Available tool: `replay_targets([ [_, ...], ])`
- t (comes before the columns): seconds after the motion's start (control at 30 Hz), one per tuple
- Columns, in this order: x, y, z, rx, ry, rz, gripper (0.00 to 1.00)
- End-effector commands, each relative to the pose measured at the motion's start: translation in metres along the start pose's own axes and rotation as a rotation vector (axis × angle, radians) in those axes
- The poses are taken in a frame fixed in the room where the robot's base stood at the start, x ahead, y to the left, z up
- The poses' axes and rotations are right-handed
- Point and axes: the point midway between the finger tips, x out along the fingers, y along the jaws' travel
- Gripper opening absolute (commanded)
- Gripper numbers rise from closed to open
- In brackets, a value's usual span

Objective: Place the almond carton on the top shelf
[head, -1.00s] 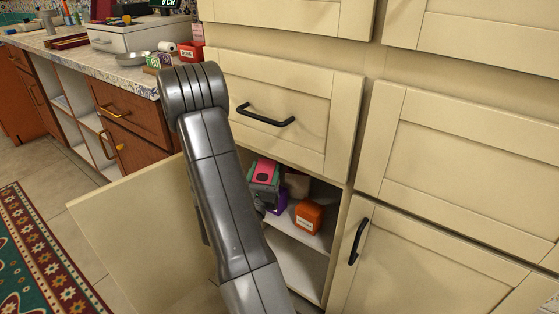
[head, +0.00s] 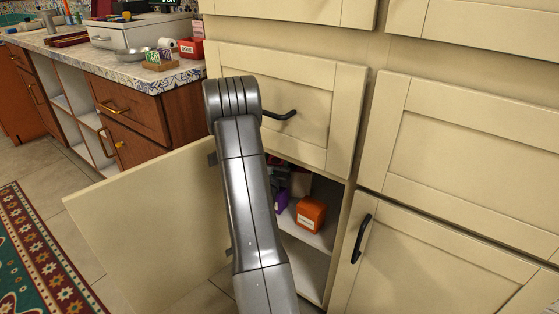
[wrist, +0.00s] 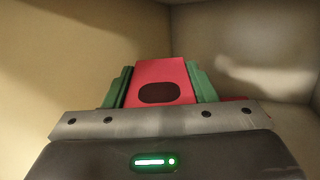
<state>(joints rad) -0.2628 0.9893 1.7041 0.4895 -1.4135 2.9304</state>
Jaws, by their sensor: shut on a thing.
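A pink-red carton (wrist: 160,82) with a dark oval shows in the wrist view, gripped between the two green fingers of my gripper (wrist: 159,84). I take it for the almond carton, but no label is readable. In the head view my arm hides most of the gripper and the held carton, just inside the open lower cabinet. The cabinet's upper shelf (head: 321,239) is pale and partly visible. Whether the held carton touches the shelf cannot be told.
An orange box (head: 310,214) stands on that shelf, with a purple item (head: 280,202) and a beige item (head: 299,184) beside it. The open cabinet door (head: 150,230) is to the left. A closed drawer (head: 315,110) is above.

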Motion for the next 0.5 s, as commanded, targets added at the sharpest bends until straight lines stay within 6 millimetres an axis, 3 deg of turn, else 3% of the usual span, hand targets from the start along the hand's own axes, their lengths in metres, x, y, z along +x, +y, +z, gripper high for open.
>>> replay_targets([
  [0.4, 0.028, 0.000, 0.002, 0.003, 0.239, 0.000, 0.00],
  [0.5, 0.021, 0.000, -0.022, -0.002, 0.245, 0.001, 0.00],
])
